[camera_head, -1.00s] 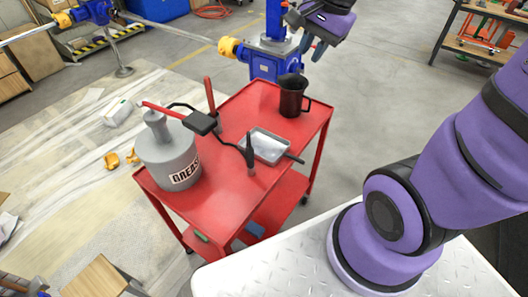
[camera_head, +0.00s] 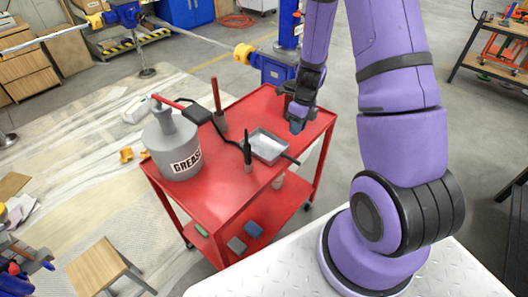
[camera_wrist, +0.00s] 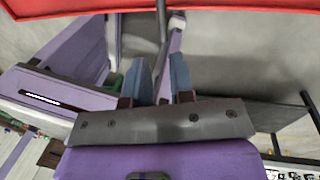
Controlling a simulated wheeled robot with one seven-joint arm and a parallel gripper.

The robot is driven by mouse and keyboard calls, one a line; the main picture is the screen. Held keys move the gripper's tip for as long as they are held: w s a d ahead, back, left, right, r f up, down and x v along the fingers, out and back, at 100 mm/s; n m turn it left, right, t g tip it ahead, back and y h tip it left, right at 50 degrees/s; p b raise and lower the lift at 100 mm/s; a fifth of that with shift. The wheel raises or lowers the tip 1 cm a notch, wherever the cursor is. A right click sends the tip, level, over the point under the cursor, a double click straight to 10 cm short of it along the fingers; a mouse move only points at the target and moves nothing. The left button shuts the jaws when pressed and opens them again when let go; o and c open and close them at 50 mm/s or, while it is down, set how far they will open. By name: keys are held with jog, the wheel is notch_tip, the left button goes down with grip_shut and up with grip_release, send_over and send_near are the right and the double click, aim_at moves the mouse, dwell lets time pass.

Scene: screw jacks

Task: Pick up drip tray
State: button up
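The drip tray is a small shallow grey metal tray (camera_head: 268,146) lying on the red cart's top, near its right side. A dark handle-like bar reaches from its lower right corner. My gripper (camera_head: 296,124) hangs over the cart top, just above and to the right of the tray in the head view, apart from it. In the wrist view my gripper (camera_wrist: 161,82) shows two blue-grey fingers with a gap between them and nothing held. I cannot make out the tray in the wrist view.
The red cart (camera_head: 215,190) also carries a grease can (camera_head: 172,150), a dark upright tool (camera_head: 247,150) with a cable beside the tray, and a red-handled tool (camera_head: 217,105). A blue screw jack (camera_head: 272,70) stands behind. The cart's front top is clear.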

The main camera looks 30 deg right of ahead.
jog(key=shift+m, duration=0.4)
jog(key=shift+s+a+f, duration=0.2)
jog(key=shift+a+f, duration=0.1)
jog(key=shift+f, duration=1.8)
jog(key=shift+s+a+f, duration=0.15)
jog(key=shift+a+f, duration=0.2)
jog(key=shift+f, duration=1.7)
jog(key=shift+s+a+f, duration=0.2)
jog(key=shift+a+f, duration=0.1)
jog(key=shift+f, duration=1.8)
jog(key=shift+c, duration=0.5)
grip_shut()
